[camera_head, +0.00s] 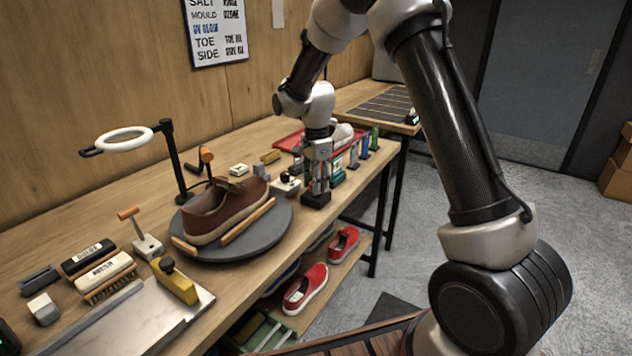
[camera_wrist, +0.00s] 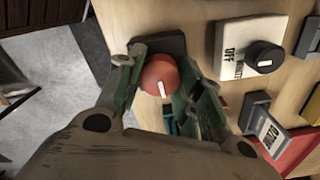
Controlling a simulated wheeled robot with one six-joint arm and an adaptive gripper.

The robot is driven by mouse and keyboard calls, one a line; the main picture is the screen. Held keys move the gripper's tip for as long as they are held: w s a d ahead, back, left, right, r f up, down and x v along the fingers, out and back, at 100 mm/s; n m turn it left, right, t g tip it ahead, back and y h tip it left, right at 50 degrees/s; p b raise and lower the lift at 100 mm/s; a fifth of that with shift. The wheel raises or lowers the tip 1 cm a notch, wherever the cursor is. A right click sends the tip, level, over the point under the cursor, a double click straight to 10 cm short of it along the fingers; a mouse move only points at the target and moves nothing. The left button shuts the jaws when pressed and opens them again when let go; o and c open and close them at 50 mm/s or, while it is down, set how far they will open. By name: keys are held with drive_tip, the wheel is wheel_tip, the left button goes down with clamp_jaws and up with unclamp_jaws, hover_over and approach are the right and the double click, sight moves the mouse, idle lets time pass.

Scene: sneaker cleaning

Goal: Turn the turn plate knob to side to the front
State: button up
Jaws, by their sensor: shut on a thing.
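The turn plate knob (camera_wrist: 158,72) is round and orange-red with a white mark, seen from above in the wrist view. The mark points toward the bottom of that picture. The knob sits on a black base (camera_head: 316,200) at the table's front edge; in the head view my gripper hides the knob. My gripper (camera_head: 318,188) points down over it, and its green-sided fingers (camera_wrist: 160,80) are shut on the knob from both sides. The grey round turn plate (camera_head: 250,247) lies left of my gripper and carries a brown sneaker (camera_head: 222,208) with two wooden-looking bars beside it.
A white box marked OFF with a black knob (camera_wrist: 250,55) stands close beside my gripper. A labelled block (camera_wrist: 266,130) and a red tray (camera_head: 290,142) are also near. A ring lamp (camera_head: 125,140) stands behind the plate. Red shoes (camera_head: 305,289) lie on the shelf below.

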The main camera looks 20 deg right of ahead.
drive_tip(key=shift+w+r, duration=0.15)
drive_tip(key=o, duration=1)
drive_tip(key=shift+d, duration=0.1)
drive_tip(key=shift+o, duration=0.2)
wheel_tip(320, 180, up, 12)
